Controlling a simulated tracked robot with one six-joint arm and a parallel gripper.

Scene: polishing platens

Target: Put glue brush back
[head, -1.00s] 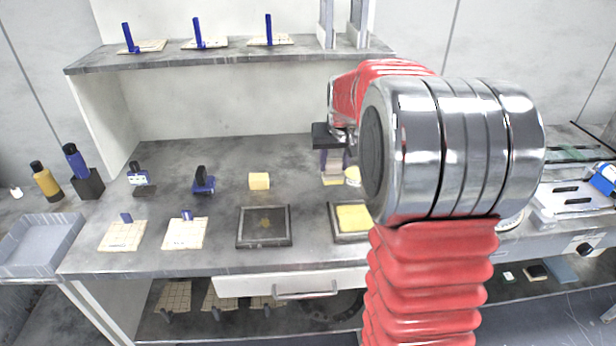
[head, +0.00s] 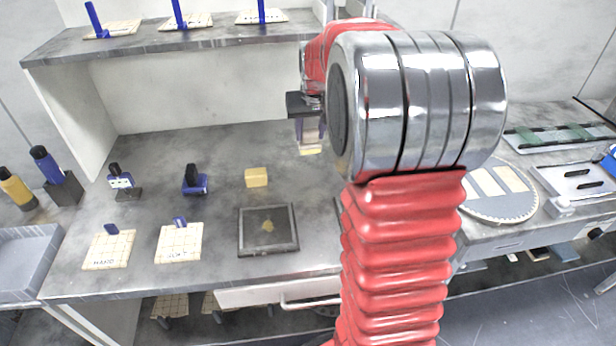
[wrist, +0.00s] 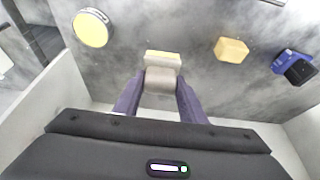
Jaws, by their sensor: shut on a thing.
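My gripper (head: 309,138) is shut on the glue brush, in front of my arm's wrist and over the back part of the bench. In the wrist view, my gripper (wrist: 160,84) has its two purple fingers on either side of the brush (wrist: 162,80). The brush has a grey middle and a wide cream end that points away from the palm. In the head view only the brush's pale lower end (head: 310,149) shows clearly. A round yellow pot or disc with a pale rim (wrist: 92,28) lies left of the brush in the wrist view; my arm hides it in the head view.
A yellow block (head: 256,177), a blue-based tool (head: 194,181) and a framed dark plate (head: 268,230) are on the bench (head: 150,150). Cream tiles (head: 108,250) lie front left. A round disc (head: 500,190) is at right. A shelf (head: 200,38) runs above.

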